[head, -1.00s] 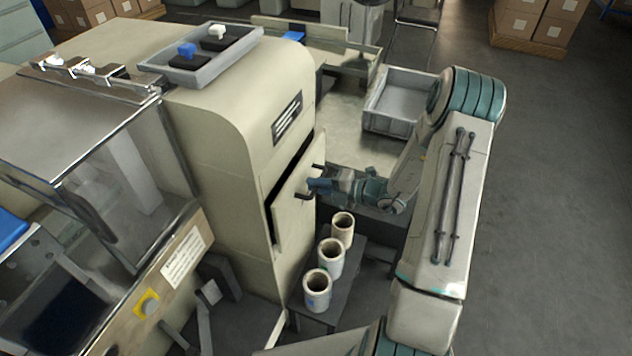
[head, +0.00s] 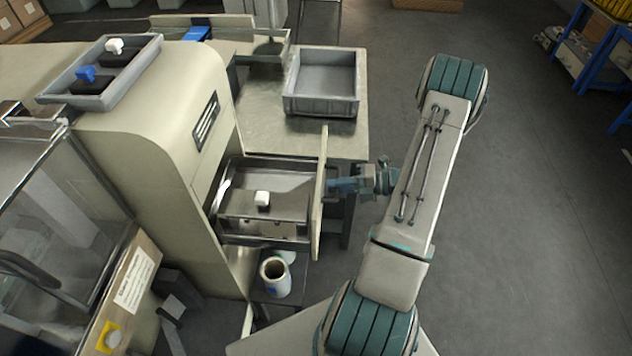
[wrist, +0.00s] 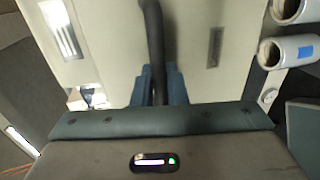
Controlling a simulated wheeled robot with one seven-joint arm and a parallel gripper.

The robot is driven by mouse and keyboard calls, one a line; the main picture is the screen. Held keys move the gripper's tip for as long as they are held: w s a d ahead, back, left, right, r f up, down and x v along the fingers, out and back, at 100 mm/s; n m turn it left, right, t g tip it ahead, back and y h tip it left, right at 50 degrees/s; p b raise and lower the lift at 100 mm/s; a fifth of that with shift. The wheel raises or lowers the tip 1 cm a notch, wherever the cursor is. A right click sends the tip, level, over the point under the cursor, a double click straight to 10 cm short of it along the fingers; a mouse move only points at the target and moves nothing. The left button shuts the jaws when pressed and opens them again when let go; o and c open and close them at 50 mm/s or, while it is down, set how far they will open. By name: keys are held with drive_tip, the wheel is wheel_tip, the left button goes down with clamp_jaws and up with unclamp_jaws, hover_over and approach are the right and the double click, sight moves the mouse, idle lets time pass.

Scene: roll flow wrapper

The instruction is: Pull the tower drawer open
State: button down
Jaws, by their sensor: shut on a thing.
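The cream tower (head: 150,130) stands left of centre in the head view. Its drawer (head: 285,205) is pulled well out to the right, and its inside shows, with a dark block topped by a white knob (head: 262,199) in it. The drawer's cream front panel (head: 319,195) stands upright, clear of the tower. My gripper (head: 340,187) is at the outer face of this panel. In the wrist view the blue fingers (wrist: 161,85) are shut on a dark bar handle (wrist: 152,35) in front of the cream panel. The fingertips are partly hidden in the head view.
A grey tray (head: 100,75) with blue and white knobbed blocks lies on top of the tower. A grey bin (head: 322,85) stands on the table behind the drawer. White rolls (head: 276,278) stand below the drawer. Open floor lies to the right.

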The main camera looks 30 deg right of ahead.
drive_tip(key=shift+f+v, duration=0.15)
drive_tip(key=shift+v, duration=0.5)
drive_tip(key=shift+f+v, duration=0.15)
drive_tip(key=shift+v, duration=0.55)
drive_tip(key=c, duration=1.6)
unclamp_jaws()
drive_tip(key=shift+o, duration=0.2)
drive_tip(key=shift+d, duration=0.1)
drive_tip(key=b+v, duration=0.2)
drive_tip(key=v, duration=1.1)
drive_tip(key=shift+s+d, duration=0.25)
drive_tip(key=shift+d, duration=0.05)
drive_tip(key=shift+w+a+r, duration=0.1)
